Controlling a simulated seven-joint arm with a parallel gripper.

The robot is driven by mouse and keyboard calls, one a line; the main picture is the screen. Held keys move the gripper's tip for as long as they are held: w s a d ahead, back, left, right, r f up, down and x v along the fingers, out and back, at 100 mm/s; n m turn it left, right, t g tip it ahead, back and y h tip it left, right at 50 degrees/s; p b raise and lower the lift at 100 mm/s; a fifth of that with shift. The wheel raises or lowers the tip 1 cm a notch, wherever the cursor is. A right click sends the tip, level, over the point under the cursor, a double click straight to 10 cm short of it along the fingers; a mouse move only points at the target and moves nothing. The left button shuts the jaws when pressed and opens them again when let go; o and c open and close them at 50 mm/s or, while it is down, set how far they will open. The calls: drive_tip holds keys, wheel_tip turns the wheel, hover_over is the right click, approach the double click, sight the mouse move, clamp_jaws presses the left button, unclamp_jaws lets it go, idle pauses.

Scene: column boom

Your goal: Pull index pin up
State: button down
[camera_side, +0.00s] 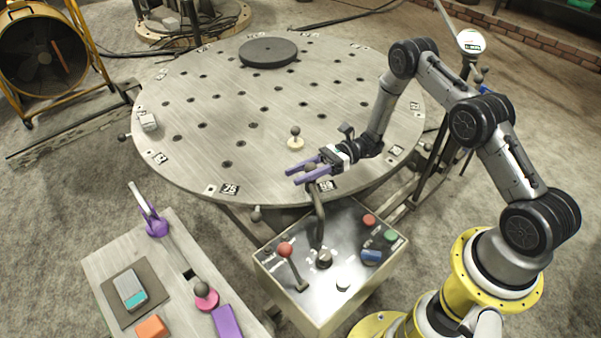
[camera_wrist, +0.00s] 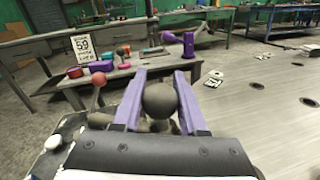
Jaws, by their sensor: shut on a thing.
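My gripper (camera_side: 306,172) has two purple fingers and is over the near rim of the round metal table, by the 90 label. In the wrist view, my gripper (camera_wrist: 159,98) is shut on a dark grey ball knob (camera_wrist: 159,101), which I take to be the index pin's knob. The fingers sit on either side of the ball. Under the gripper in the side view, a dark curved rod (camera_side: 319,220) runs down toward the control box. How the rod joins the knob is hidden, and I cannot tell how far the pin is raised.
The control box (camera_side: 275,262) stands below the gripper, with a red-ball lever (camera_side: 286,252) and several buttons. The round table (camera_side: 220,110) carries a pin on a pale disc (camera_side: 296,143) and a dark disc (camera_side: 268,51). A bench (camera_side: 105,266) with tools is at lower left.

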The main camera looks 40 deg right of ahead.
drive_tip(key=shift+r, duration=0.1)
drive_tip(key=shift+r, duration=1.7)
drive_tip(key=shift+c, duration=2.3)
unclamp_jaws()
drive_tip(key=s+d, duration=0.2)
drive_tip(key=d, duration=1.1)
drive_tip(key=shift+s+d, duration=0.3)
drive_tip(key=shift+s, duration=0.05)
